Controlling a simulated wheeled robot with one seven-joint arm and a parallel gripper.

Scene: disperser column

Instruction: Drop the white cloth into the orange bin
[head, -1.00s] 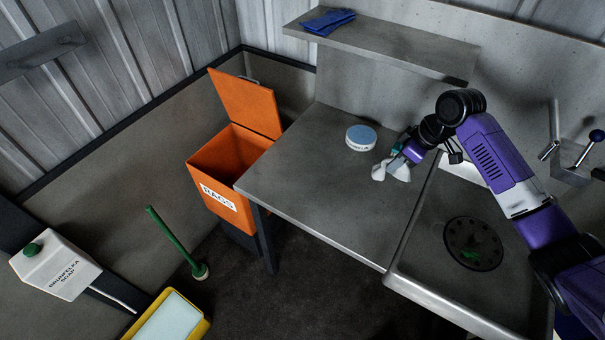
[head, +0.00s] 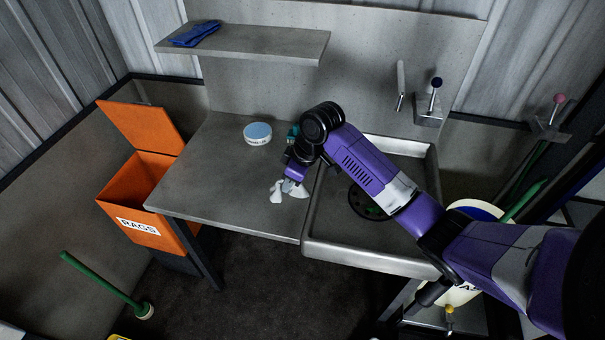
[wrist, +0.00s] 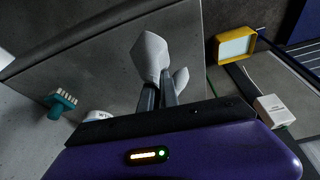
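The white cloth (head: 276,190) is crumpled in my gripper (head: 292,183), above the right part of the grey counter near the sink. In the wrist view the cloth (wrist: 150,55) bunches up between and beyond the two fingertips (wrist: 158,92), which are close together on it. The orange bin (head: 128,188), labelled RAGS, stands off the left end of the counter. Its lid (head: 143,124) is raised and its top is open. The bin's floor is hidden. My gripper is well to the right of the bin.
A round blue-topped tin (head: 257,133) stands on the counter (head: 215,175). A teal brush (wrist: 62,102) lies near my gripper. A shelf (head: 265,42) with blue gloves (head: 196,34) overhangs the back. The sink (head: 385,165) is at right. A green-handled plunger (head: 110,285) stands on the floor.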

